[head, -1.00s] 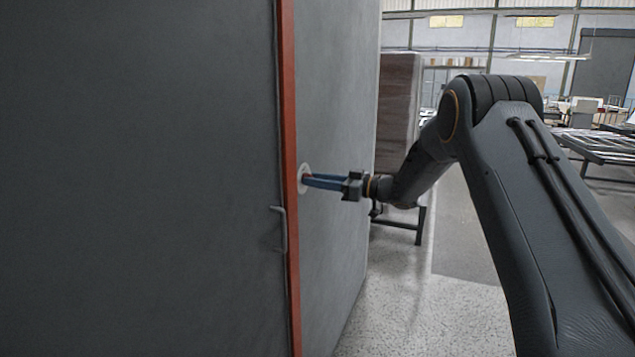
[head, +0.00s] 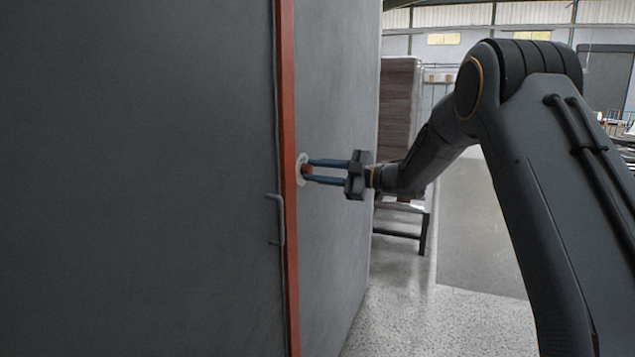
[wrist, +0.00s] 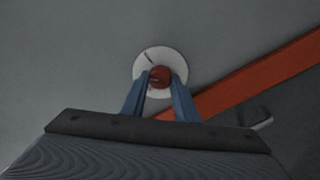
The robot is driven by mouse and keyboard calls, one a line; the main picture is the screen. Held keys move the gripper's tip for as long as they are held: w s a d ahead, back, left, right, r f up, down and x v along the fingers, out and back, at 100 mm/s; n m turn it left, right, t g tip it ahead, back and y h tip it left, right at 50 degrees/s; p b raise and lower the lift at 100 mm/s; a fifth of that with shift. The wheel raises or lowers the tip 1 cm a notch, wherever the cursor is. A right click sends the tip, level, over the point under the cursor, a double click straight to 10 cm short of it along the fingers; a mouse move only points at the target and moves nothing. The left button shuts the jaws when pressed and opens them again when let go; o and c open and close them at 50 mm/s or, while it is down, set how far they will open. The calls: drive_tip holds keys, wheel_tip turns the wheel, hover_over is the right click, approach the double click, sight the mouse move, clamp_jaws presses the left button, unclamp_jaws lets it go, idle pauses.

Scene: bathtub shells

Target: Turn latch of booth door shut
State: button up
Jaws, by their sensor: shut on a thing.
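The latch is a red knob (head: 306,170) on a round pale plate (head: 300,160), set on the grey booth wall just right of the orange-red edge strip. In the wrist view the red knob (wrist: 160,76) sits in front of the pale disc (wrist: 148,62), which bears a short dark mark at its upper part. My gripper (head: 309,172) reaches in from the right. Its two blue fingers are shut on the red knob, one on each side, and hide part of the plate. The dark grey door (head: 140,180) stands left of the strip.
The orange-red strip (head: 287,240) runs top to bottom between door and wall. A bent grey handle (head: 278,222) sticks out from the door's edge. A brown stack (head: 398,110) on a dark stand is behind my arm. Speckled floor at lower right is clear.

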drive_tip(key=n+b, duration=0.4)
drive_tip(key=shift+f+n+b, duration=0.25)
drive_tip(key=shift+n+b, duration=0.05)
drive_tip(key=shift+b, duration=0.1)
drive_tip(key=n+b, duration=0.3)
drive_tip(key=shift+b, duration=0.4)
drive_tip(key=shift+s+r+n, duration=0.1)
drive_tip(key=shift+n, duration=0.3)
drive_tip(key=o, duration=1.1)
drive_tip(key=shift+c, duration=0.2)
drive_tip(key=b+v, duration=0.1)
drive_tip(key=v, duration=0.6)
drive_tip(key=shift+s+d, duration=0.15)
drive_tip(key=shift+d, duration=0.2)
drive_tip(key=shift+r, duration=0.1)
